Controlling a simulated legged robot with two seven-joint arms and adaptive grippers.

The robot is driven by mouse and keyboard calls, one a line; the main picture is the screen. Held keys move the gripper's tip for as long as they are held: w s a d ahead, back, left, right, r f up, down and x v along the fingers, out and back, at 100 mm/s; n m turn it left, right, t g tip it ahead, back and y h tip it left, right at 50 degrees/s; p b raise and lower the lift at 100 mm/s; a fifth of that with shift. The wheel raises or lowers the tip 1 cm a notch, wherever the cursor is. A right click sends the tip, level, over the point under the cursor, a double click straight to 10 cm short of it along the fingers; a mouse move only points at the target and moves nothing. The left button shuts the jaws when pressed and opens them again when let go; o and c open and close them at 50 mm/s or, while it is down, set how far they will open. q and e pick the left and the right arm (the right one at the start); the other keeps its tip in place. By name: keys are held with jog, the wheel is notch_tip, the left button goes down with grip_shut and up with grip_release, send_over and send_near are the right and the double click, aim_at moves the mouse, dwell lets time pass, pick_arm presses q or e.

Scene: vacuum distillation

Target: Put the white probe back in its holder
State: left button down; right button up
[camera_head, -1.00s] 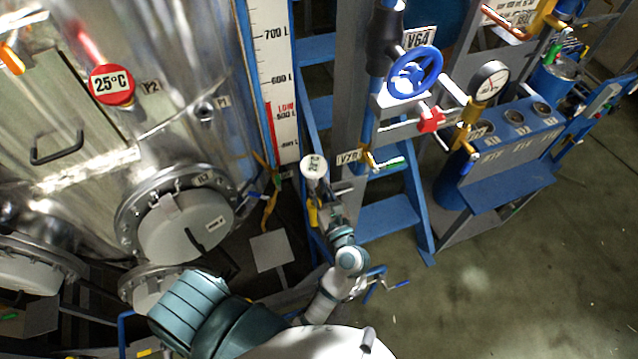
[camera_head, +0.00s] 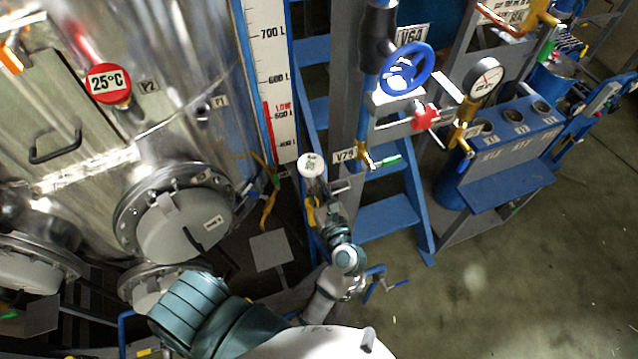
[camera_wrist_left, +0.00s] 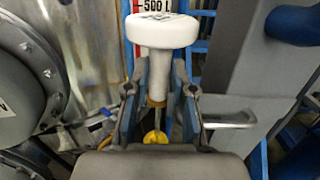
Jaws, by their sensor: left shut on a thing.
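The white probe (camera_head: 311,165) has a round white head with dark print on top. My left gripper (camera_head: 316,190) is shut on it just below the head and holds it up in front of the blue ladder. A port marked P1 (camera_head: 203,109) is on the tank. My right gripper is out of view.
A steel tank (camera_head: 180,60) with a round hatch (camera_head: 185,222) fills the left. A level scale (camera_head: 277,80), a blue ladder (camera_head: 385,217) and a blue valve wheel (camera_head: 407,70) stand behind and right of the gripper. The floor at lower right is clear.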

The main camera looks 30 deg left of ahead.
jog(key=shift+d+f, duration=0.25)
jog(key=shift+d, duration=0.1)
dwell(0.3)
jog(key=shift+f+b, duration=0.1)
jog(key=shift+b, duration=0.2)
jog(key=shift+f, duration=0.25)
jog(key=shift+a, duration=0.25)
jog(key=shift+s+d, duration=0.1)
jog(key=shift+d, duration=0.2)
dwell(0.9)
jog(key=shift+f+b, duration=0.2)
jog(key=shift+b, duration=0.15)
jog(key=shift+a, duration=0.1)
